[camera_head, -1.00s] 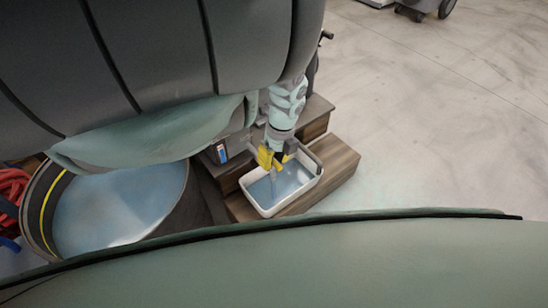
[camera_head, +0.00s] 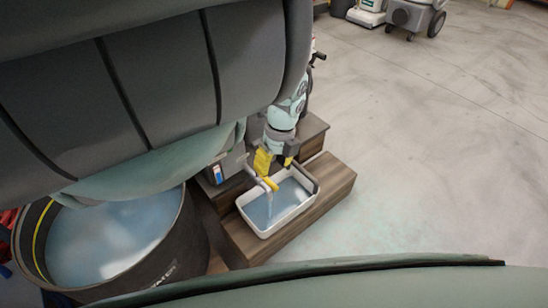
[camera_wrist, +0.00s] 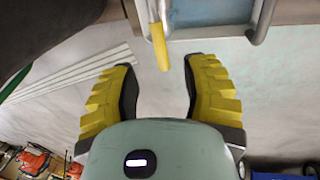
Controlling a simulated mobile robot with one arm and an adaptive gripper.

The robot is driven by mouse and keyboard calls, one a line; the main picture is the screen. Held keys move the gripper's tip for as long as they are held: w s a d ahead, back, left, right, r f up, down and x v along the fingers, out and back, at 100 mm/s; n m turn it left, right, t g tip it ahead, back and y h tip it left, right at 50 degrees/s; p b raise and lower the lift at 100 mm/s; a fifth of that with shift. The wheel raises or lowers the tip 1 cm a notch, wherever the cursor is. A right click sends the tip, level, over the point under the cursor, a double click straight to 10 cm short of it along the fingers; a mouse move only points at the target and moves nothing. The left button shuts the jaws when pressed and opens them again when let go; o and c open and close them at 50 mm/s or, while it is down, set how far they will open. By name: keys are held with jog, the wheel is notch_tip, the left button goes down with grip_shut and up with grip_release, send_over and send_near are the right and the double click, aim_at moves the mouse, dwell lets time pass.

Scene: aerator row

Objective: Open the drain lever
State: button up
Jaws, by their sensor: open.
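In the wrist view the yellow handle (camera_wrist: 159,46) lies ahead of the gap between my fingertips. My gripper (camera_wrist: 160,75) is open, with a ribbed yellow finger on each side and nothing between them. In the head view my gripper (camera_head: 276,162) is above the basin's back edge. The white basin (camera_head: 243,211) holds bluish water, and a thin stream falls into it below the handle. The lever's pivot is hidden.
A large dark round tub (camera_head: 172,258) of bluish water stands left of the basin. The basin sits on a wooden step (camera_head: 322,195). Wheeled machines (camera_head: 417,17) stand far back right. The floor to the right is clear.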

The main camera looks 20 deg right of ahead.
jog(key=shift+d+r, duration=0.2)
jog(key=shift+r, duration=0.75)
